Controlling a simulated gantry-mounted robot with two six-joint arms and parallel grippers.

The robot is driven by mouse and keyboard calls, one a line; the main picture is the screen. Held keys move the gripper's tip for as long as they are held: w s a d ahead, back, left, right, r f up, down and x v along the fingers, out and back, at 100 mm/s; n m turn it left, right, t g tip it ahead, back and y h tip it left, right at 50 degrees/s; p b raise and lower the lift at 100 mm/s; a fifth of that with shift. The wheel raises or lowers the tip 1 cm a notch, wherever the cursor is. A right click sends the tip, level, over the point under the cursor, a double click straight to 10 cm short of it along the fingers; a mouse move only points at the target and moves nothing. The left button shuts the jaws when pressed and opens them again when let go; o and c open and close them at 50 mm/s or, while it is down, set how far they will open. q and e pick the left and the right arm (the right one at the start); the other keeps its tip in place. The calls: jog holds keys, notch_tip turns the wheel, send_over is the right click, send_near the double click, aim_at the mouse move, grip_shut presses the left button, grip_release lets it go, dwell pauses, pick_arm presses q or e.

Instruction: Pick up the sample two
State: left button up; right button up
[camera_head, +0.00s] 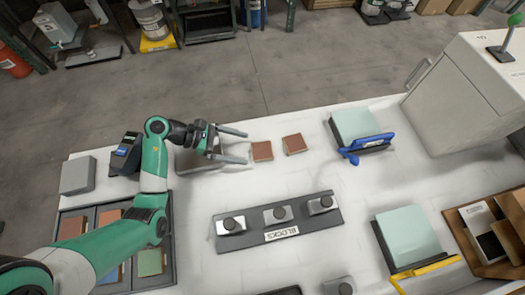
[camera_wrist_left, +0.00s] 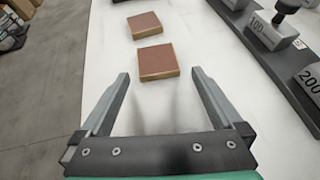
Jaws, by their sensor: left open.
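Two square red-brown samples with tan edges lie flat on the white table: a nearer one (camera_head: 261,151) and a farther one (camera_head: 294,143). I cannot tell which is sample two, as no label is readable. In the left wrist view the nearer sample (camera_wrist_left: 157,62) is just ahead of my fingertips, and the farther sample (camera_wrist_left: 147,24) is beyond it. My left gripper (camera_head: 245,147) is open and empty, its two fingers pointing at the nearer sample; it also shows in the left wrist view (camera_wrist_left: 160,76). My right gripper is not in view.
A dark rack marked BLOCKS (camera_head: 283,235) holds three metal weights. A blue-clamped pale green block (camera_head: 353,124) and a yellow-edged one (camera_head: 407,236) stand to the right. A dark tray with coloured tiles (camera_head: 150,262) is at left. Table around the samples is clear.

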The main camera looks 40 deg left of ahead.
aim_at(260, 151)
pick_arm(q)
jog(key=b+x, duration=0.1)
jog(key=x, duration=0.4)
jog(key=shift+w, duration=0.2)
jog(key=c, duration=1.2)
jog(key=shift+o, duration=0.2)
notch_tip(260, 151, up, 4)
jog(key=shift+s+r+p, duration=0.1)
jog(key=shift+s+p, duration=0.05)
jog(key=shift+p, duration=0.7)
jog(key=s+r, duration=0.1)
jog(key=s+r+p, duration=0.1)
jog(key=r, duration=0.1)
jog(key=s+r+p, duration=0.1)
jog(key=shift+s+d+r, duration=0.25)
jog(key=shift+s+d, duration=0.1)
jog(key=s+d+r+p, duration=0.2)
jog(key=s+r, duration=0.2)
jog(key=s, duration=0.5)
jog(key=shift+s+r, duration=0.15)
jog(key=shift+s, duration=0.25)
